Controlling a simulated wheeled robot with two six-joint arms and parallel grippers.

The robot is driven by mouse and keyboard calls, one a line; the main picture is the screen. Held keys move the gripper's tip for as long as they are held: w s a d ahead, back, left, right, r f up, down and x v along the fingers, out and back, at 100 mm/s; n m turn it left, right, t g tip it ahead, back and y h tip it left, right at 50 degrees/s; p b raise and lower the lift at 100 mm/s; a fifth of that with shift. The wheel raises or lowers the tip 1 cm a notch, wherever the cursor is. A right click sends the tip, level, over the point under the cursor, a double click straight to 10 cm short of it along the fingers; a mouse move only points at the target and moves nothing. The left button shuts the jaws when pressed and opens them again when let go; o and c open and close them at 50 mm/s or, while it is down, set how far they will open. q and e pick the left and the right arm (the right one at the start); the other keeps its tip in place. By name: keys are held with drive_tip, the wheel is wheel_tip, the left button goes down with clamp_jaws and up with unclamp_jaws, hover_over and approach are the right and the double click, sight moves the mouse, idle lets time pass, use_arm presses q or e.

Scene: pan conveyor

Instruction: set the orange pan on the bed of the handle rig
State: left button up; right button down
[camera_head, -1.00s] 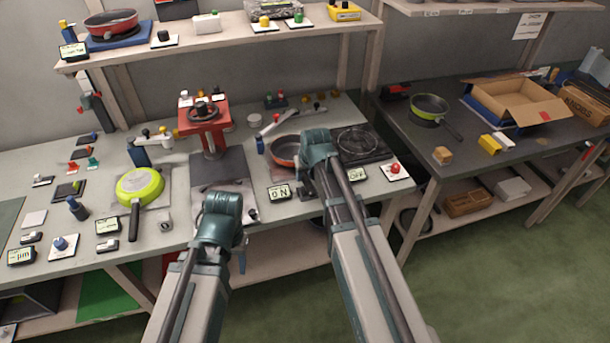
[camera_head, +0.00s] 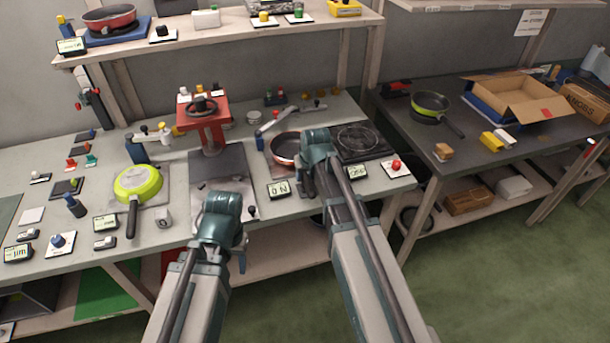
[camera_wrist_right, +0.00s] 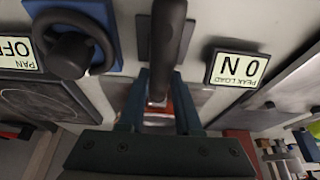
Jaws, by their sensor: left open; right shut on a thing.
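The orange pan (camera_head: 284,149), dark inside with an orange rim, is at the middle of the bench, partly hidden behind my right gripper (camera_head: 308,186). In the right wrist view, my right gripper (camera_wrist_right: 160,112) is shut on the pan's dark handle (camera_wrist_right: 166,45). The handle rig appears to be the unit with the silver lever (camera_head: 285,120) and blue post behind the pan. Its bed is mostly hidden by the pan and my arm, so I cannot tell whether they touch. My left gripper (camera_head: 239,252) is open and empty at the bench's front edge.
A "0 N" display (camera_head: 279,189) stands in front of the pan; it also shows in the right wrist view (camera_wrist_right: 237,69). A black hotplate (camera_head: 358,141) is right of the pan. The red press (camera_head: 205,118) is left. A yellow-green pan (camera_head: 138,183) lies farther left.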

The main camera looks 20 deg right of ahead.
drive_tip(key=shift+f+b, duration=0.4)
drive_tip(key=shift+f, duration=0.05)
drive_tip(key=c, duration=0.5)
unclamp_jaws()
drive_tip(key=shift+s+a+r+p, duration=0.1)
drive_tip(key=shift+r+p, duration=0.3)
drive_tip(key=p+v, duration=1.2)
drive_tip(key=v, duration=0.1)
